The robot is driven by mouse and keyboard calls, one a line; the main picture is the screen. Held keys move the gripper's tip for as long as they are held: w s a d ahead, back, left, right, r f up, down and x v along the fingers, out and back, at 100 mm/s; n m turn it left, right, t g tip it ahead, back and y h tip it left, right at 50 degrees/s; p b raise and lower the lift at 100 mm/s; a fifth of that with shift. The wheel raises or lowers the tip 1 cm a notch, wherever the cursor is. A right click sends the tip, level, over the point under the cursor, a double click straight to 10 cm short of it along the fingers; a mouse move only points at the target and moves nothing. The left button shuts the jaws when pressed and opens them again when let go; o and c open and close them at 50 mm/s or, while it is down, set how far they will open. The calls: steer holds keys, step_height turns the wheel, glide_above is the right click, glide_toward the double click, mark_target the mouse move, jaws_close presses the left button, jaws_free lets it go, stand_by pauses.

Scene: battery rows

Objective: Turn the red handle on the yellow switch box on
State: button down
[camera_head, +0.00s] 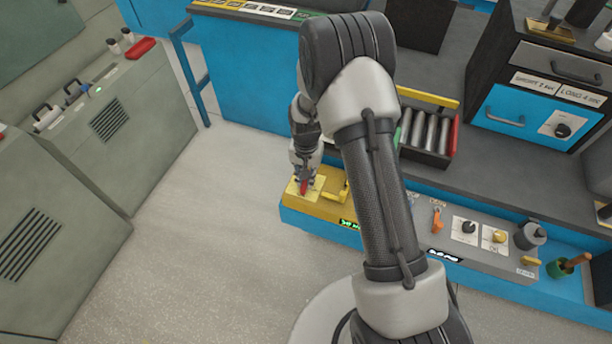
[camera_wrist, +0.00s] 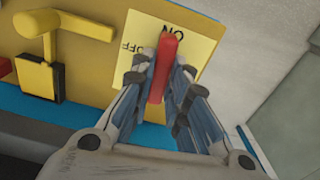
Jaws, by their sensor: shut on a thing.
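The yellow switch box (camera_head: 325,208) stands at the left end of the blue bench's front ledge; it also fills the upper left of the wrist view (camera_wrist: 90,75). Its pale yellow plate (camera_wrist: 140,30) carries the words ON and OFF. The red handle (camera_wrist: 168,50) lies between my fingers, its far end beside the word ON; OFF is to its left. In the head view the handle (camera_head: 303,187) shows small below my gripper (camera_head: 304,180). My gripper (camera_wrist: 162,75) is shut on the handle, a finger on each side. The handle's near end is partly hidden.
A yellow lever (camera_wrist: 50,35) stands on the same box, left of my fingers in the wrist view. Right along the ledge are an orange switch (camera_head: 437,220) and knobs (camera_head: 468,228). A tray of metal cylinders (camera_head: 428,133) sits behind. The floor (camera_head: 190,230) to the left is clear.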

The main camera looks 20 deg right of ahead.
steer(key=shift+m, duration=0.7)
steer(key=c, duration=1.6)
jaws_free()
steer(key=shift+o, duration=0.2)
step_height(320, 180, up, 12)
